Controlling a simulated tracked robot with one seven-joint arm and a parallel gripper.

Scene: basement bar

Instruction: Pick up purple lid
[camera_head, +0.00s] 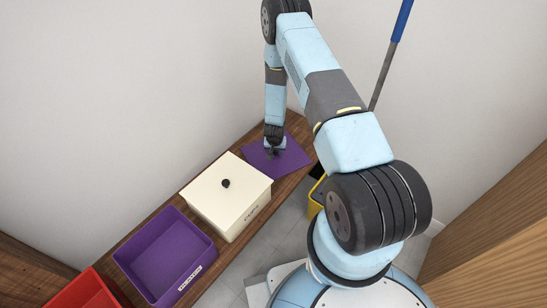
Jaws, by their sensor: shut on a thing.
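The purple lid (289,158) is a flat square at the far end of the wooden bench, beyond the cream box. My gripper (272,153) is over the lid, pointing down, and is shut on it near its middle. The fingertips are small and dark here, and the knob between them is hidden. I cannot tell whether the lid rests on the bench or is slightly above it.
A cream box (236,220) with its cream lid (212,196) and black knob stands beside the purple lid. An open purple box (195,268) and a red box (84,293) follow toward the lower left on the bench (150,216). A yellow bucket (315,198) and a blue-handled pole (388,62) stand right. Walls enclose the bench.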

